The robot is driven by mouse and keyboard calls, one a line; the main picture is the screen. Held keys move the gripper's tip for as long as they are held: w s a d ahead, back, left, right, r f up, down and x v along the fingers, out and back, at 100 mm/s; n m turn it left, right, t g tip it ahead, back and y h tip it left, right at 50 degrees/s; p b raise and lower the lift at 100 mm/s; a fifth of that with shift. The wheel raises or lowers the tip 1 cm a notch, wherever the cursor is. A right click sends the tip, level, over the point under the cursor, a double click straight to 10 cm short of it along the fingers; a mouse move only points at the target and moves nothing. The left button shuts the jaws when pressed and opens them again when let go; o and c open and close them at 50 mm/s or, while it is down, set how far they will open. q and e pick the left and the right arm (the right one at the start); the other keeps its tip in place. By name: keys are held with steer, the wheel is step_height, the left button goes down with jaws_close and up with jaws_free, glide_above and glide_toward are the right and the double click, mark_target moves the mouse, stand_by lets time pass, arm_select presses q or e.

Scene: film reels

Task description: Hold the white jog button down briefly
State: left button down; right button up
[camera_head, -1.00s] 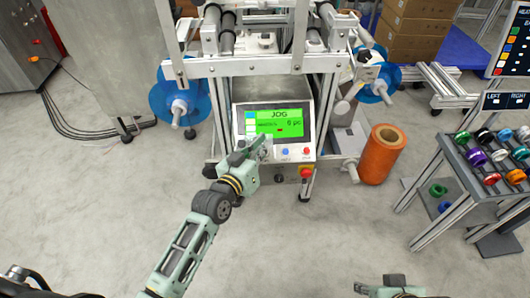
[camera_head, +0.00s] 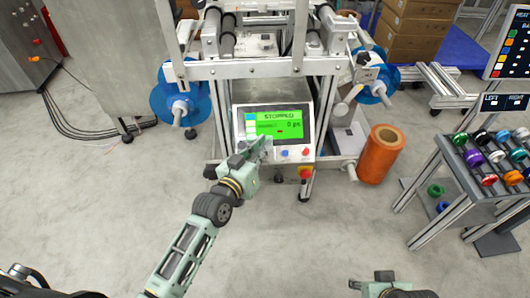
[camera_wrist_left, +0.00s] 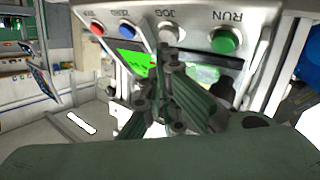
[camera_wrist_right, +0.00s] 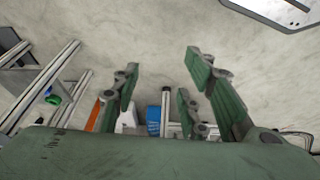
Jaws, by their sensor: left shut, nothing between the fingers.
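The white jog button (camera_wrist_left: 168,32), labelled JOG, sits on the control panel (camera_wrist_left: 195,14) between the blue and green buttons in the left wrist view. My left gripper (camera_wrist_left: 168,48) is shut and empty, its tips just below the button's face in that view. I cannot tell whether they touch it. In the head view my left gripper (camera_head: 264,143) covers the left part of the button row and hides the white button. The green screen (camera_head: 278,122) reads STOPPED and 0 pc. My right gripper (camera_wrist_right: 160,82) is open and empty, away from the machine; it also shows in the head view (camera_head: 388,280).
A blue button (camera_wrist_left: 128,30) and a red button (camera_wrist_left: 97,28) lie on one side of the jog button, a green RUN button (camera_wrist_left: 224,40) on the other. An orange roll (camera_head: 380,155) stands right of the machine. A rack of coloured reels (camera_head: 490,160) is farther right.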

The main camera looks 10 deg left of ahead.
arm_select(q)
steer(key=shift+s+r, duration=0.2)
arm_select(e)
steer(key=f, duration=0.2)
steer(key=shift+a+f, duration=0.2)
steer(key=shift+f, duration=0.1)
arm_select(q)
steer(key=shift+p, duration=0.3)
arm_select(e)
steer(key=shift+r, duration=0.15)
arm_select(q)
steer(key=s+r+p, duration=0.2)
steer(key=p, duration=0.1)
steer(key=s+d+r+p, duration=0.1)
steer(key=p, duration=0.1)
steer(key=shift+s+r, duration=0.2)
steer(key=shift+r, duration=0.1)
arm_select(e)
steer(key=s+f, duration=0.2)
steer(key=f, duration=0.6)
steer(key=s+f+g, duration=0.1)
steer(key=s+f, duration=0.2)
steer(key=f, duration=0.6)
steer(key=shift+s+d+f, duration=0.2)
steer(key=shift+d+f, duration=0.05)
steer(key=shift+d, duration=0.1)
